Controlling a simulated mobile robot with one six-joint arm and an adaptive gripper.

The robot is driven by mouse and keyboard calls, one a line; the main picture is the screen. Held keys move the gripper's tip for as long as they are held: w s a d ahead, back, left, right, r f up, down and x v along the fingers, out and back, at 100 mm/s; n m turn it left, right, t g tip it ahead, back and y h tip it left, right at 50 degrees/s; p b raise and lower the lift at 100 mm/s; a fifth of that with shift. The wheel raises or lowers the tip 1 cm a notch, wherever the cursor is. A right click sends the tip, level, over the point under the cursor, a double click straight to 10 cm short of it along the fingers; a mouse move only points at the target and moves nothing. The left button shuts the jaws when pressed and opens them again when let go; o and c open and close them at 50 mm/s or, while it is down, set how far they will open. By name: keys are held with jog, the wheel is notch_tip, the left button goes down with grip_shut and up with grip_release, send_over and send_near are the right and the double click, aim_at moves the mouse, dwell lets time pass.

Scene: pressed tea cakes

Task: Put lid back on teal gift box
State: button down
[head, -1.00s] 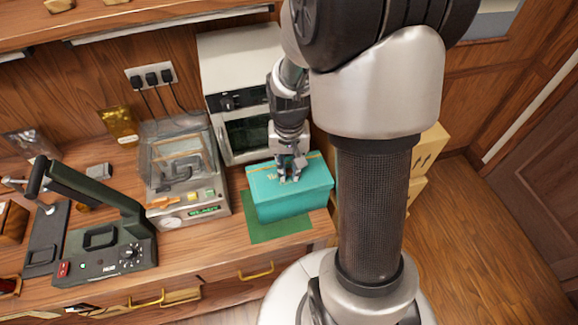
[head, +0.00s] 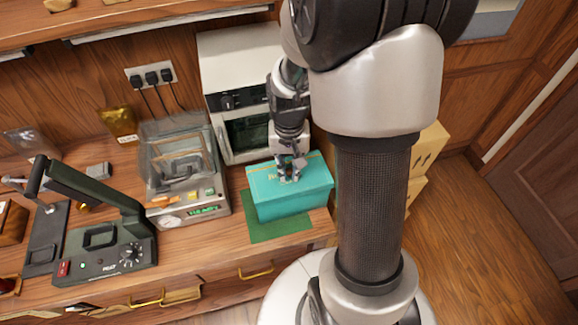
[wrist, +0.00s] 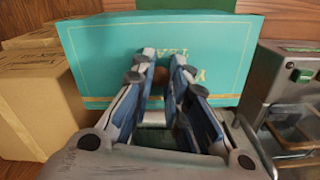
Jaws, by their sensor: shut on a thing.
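The teal gift box (head: 295,204) stands on a green mat near the right end of the counter. Its teal lid (head: 262,180), with gold lettering and a thin gold border, lies over the top of the box; I see no clear gap between them. My gripper (head: 290,178) points down over the middle of the lid. Its fingers are shut on a small brown knob (wrist: 161,75) on the lid. The lid also fills the upper middle of the wrist view (wrist: 100,60). The fingers hide part of the lettering and most of the knob.
The green mat (head: 262,234) shows around the box front. A clear-topped machine (head: 185,210) stands to the left, a white oven-like appliance (head: 235,75) behind. A dark press (head: 105,240) is farther left. Cardboard boxes (head: 428,150) are to the right. The counter's front edge is close.

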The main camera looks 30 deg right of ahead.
jog(key=shift+f+b, duration=0.55)
jog(key=shift+f, duration=0.35)
dwell(1.7)
dwell(0.3)
jog(key=c, duration=1.5)
grip_release()
jog(key=o, duration=0.3)
jog(key=shift+r, duration=0.1)
jog(key=shift+r+p, duration=2.9)
jog(key=shift+r, duration=0.55)
